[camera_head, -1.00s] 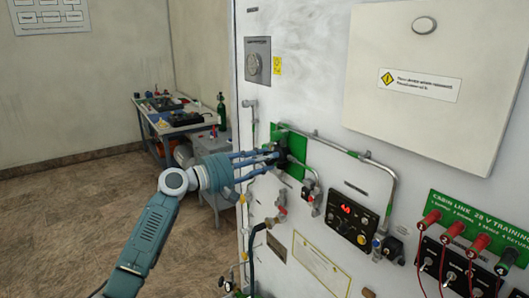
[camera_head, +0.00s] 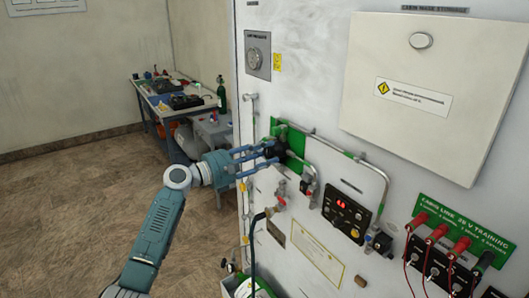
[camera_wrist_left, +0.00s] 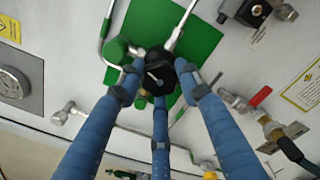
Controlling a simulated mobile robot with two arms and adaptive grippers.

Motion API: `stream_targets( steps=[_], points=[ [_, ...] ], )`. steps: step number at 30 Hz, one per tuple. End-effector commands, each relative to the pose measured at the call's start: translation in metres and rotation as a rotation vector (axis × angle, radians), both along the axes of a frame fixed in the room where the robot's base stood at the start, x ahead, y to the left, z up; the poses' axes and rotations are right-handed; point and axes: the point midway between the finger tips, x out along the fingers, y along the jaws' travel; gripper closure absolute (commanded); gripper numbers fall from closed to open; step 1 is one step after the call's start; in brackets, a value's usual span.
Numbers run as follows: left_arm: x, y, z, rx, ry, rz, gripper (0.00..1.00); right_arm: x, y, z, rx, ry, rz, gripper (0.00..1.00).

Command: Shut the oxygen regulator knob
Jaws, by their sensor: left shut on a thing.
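The oxygen regulator knob is black with a pale pointer line; in the left wrist view the knob (camera_wrist_left: 158,74) sits in front of a green plate (camera_wrist_left: 198,40). My left gripper (camera_wrist_left: 160,85) has its blue fingers around the knob and is shut on it. In the head view my left gripper (camera_head: 268,151) reaches the knob (camera_head: 274,149) at the green plate (camera_head: 296,140) on the white wall panel. The fingers hide part of the knob there. My right gripper is in neither view.
Metal pipes (camera_head: 345,155) run along the panel beside the plate. Red-handled valves (camera_head: 281,192) sit below it. A workbench (camera_head: 150,112) stands behind; the floor at left is clear.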

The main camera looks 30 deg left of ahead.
Motion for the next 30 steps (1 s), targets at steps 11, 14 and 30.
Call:
stream_targets(
  steps=[11,14,30],
  points=[
    [-0.0001,-0.0018,-0.002,-0.214,0.093,-0.005,0.92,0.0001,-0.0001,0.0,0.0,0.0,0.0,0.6],
    [0.0,-0.0016,-0.0016,-0.244,0.106,-0.004,0.92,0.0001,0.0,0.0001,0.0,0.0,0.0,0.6],
    [0.0002,-0.0005,0.0002,-0.282,0.117,-0.002,0.92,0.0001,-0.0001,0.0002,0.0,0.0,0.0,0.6]
  ],
)
